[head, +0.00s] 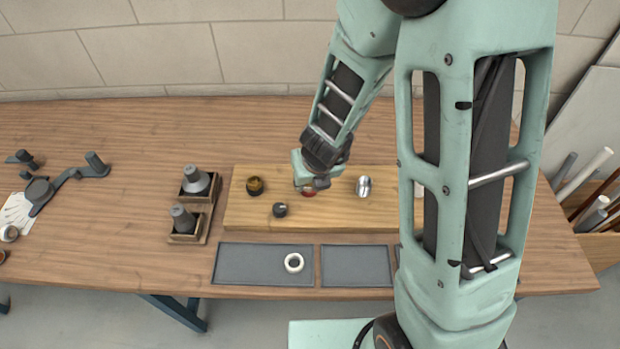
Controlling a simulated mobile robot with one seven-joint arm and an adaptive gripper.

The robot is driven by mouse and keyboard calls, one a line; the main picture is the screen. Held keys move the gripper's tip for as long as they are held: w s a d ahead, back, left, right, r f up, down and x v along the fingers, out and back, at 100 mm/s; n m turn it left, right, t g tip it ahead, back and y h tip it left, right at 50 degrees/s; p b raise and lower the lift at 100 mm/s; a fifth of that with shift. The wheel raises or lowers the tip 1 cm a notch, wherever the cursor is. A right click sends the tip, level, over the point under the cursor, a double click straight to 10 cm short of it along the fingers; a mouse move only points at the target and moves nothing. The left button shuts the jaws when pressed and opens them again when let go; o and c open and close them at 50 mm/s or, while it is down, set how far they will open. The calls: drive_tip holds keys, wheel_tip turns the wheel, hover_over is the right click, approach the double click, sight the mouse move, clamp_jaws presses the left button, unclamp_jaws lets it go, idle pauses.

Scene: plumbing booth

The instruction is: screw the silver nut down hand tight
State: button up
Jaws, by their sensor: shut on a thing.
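My gripper (313,180) is low over the middle of the wooden board (330,215), pointing down. It is shut on a small round red piece (309,194), mostly hidden under the fingers; only its lower edge shows. A shiny silver cylindrical piece (363,187) is on the board to the right of my gripper, apart from it. It is the only clearly silver piece on the board, and its thread and seating are too small to tell.
A brass-coloured round piece (254,186) and a black piece (280,210) are on the board to the left. A white ring (294,263) lies in the left grey tray (250,265). Grey conical parts (195,179) stand in wooden holders. My arm hides the board's right end.

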drive_tip(key=o, duration=2.1)
drive_tip(key=shift+c, duration=0.2)
drive_tip(key=shift+r, duration=0.1)
wheel_tip(320, 180, up, 5)
drive_tip(key=p, duration=0.5)
